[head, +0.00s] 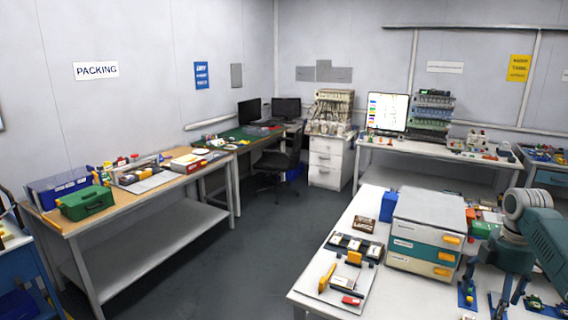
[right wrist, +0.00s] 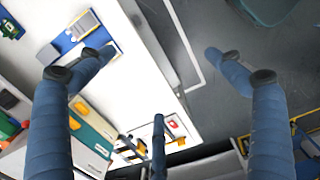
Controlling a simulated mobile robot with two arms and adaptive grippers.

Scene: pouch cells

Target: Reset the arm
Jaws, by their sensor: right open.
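My right arm (head: 545,235), teal and pale grey, comes in from the right edge of the head view. It hangs over the near right white bench, beside a drawer unit. Bench edge and grey floor show behind the fingers. My left gripper is not in view.
The white bench (head: 312,287) holds a teal-and-white drawer unit (head: 424,232), trays with small parts (head: 350,258) and a blue bin (head: 389,206). A packing table (head: 150,203) with a green case (head: 87,203) stands left. Open floor (head: 255,240) lies between.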

